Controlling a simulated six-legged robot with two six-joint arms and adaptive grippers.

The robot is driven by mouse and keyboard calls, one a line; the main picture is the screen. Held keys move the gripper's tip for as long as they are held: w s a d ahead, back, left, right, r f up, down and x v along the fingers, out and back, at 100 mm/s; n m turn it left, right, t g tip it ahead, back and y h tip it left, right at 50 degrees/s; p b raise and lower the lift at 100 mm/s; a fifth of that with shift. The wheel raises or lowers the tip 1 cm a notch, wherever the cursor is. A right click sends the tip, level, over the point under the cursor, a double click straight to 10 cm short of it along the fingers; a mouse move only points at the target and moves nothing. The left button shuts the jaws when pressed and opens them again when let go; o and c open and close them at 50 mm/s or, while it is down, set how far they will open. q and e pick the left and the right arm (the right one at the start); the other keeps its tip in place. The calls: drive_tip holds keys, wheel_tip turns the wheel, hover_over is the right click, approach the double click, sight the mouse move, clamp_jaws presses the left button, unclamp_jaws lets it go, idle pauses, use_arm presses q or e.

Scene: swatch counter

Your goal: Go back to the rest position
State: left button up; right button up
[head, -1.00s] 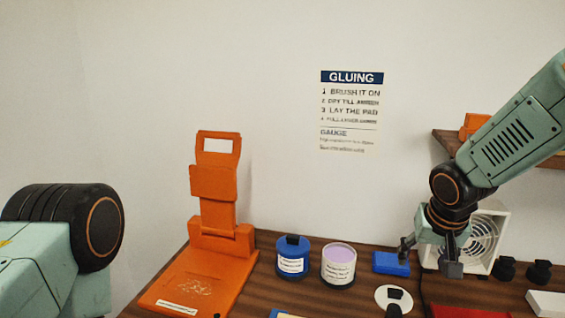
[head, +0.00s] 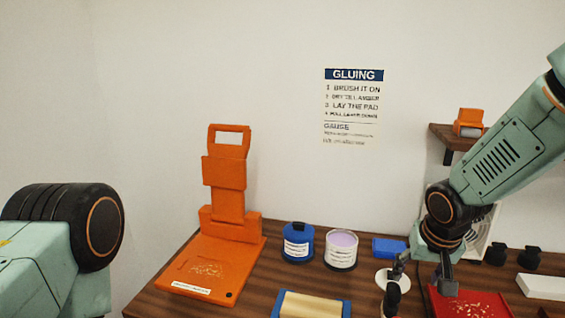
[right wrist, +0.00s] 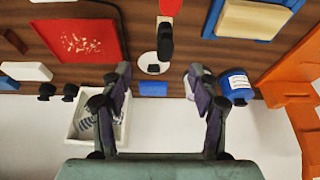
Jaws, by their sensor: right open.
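My right gripper (head: 421,276) hangs open over the counter, in front of the fan box. One finger is beside a white round disc (head: 382,279), the other by the red tray (head: 475,303). In the right wrist view the gripper (right wrist: 158,76) has its fingers wide apart with nothing held between them.
An orange hinged press (head: 228,228) stands at the left. A cream pad in a blue holder (head: 312,304) lies in front. Bare wood is between press and jars.

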drive_tip(key=shift+n+g+y, duration=0.4)
drive_tip(key=shift+g+y, duration=0.3)
drive_tip(key=s+a+f, duration=0.1)
drive_tip(key=s+f, duration=0.1)
drive_tip(key=f, duration=0.2)
drive_tip(key=s+a+f, duration=0.1)
drive_tip(key=s+f, duration=0.2)
drive_tip(key=f, duration=0.1)
drive_tip(key=s+a+f, duration=0.1)
drive_tip(key=s+f, duration=0.2)
drive_tip(key=f, duration=0.1)
drive_tip(key=shift+s+f, duration=0.2)
drive_tip(key=shift+f, duration=0.2)
drive_tip(key=s+f+g, duration=0.1)
drive_tip(key=s+f, duration=0.3)
drive_tip(key=s, duration=0.5)
drive_tip(key=s+f+n+g, duration=0.1)
drive_tip(key=s+f, duration=0.3)
drive_tip(key=s, duration=0.5)
drive_tip(key=s+f+g, duration=0.1)
drive_tip(key=s+f, duration=0.4)
drive_tip(key=s, duration=0.4)
wheel_tip(320, 180, down, 12)
drive_tip(key=b, duration=1.2)
drive_tip(key=shift+a+h, duration=0.3)
drive_tip(key=shift+a, duration=0.1)
drive_tip(key=shift+w+r, duration=0.1)
